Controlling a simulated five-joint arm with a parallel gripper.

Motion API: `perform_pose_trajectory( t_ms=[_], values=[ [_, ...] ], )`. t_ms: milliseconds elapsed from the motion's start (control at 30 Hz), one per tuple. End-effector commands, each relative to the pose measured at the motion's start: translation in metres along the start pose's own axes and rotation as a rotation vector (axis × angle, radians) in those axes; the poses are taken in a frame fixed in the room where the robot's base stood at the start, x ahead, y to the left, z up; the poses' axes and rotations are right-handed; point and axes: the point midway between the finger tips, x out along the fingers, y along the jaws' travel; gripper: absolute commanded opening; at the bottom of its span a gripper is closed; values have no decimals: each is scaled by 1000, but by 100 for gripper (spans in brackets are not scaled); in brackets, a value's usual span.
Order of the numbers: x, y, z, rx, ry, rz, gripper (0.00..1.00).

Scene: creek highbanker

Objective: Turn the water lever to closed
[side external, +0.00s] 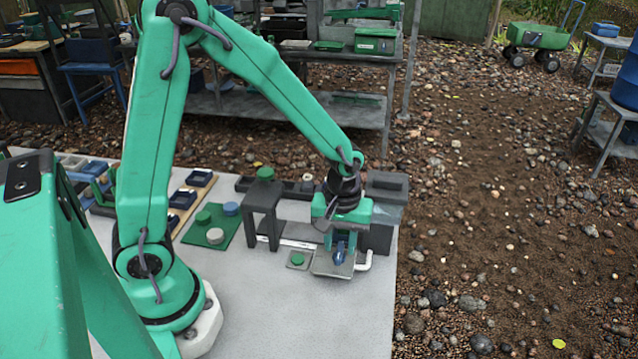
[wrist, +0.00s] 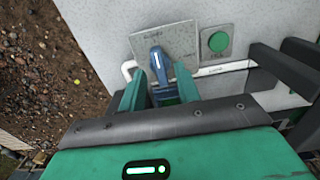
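The water lever (wrist: 156,60) is a blue handle with a white stripe, on a square grey plate (wrist: 182,41). In the side view the lever (side external: 340,252) shows under my gripper (side external: 338,238). In the wrist view my gripper (wrist: 158,78) has its two green fingers apart, one on each side of the lever, with small gaps showing. Its handle points up and slightly left in that view. The small plate markings are too blurred to read. The lever's lower end is partly hidden between the fingers.
A green button (wrist: 218,42) on its own small plate sits right of the lever plate. A white pipe (wrist: 128,70) bends beside the plate. A dark stand (side external: 264,200) and a green board (side external: 208,226) are left of my gripper. The front of the grey table (side external: 290,320) is clear.

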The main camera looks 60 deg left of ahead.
Motion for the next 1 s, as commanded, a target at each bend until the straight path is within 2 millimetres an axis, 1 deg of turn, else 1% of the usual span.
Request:
perform_pose_trajectory(
  t_ms=[100,700,833,1000],
  values=[
    [-9,0,0,0,1,2,33],
    [-50,0,0,0,1,1,33],
    [-55,0,0,0,1,1,33],
    [-55,0,0,0,1,1,33]
  ],
)
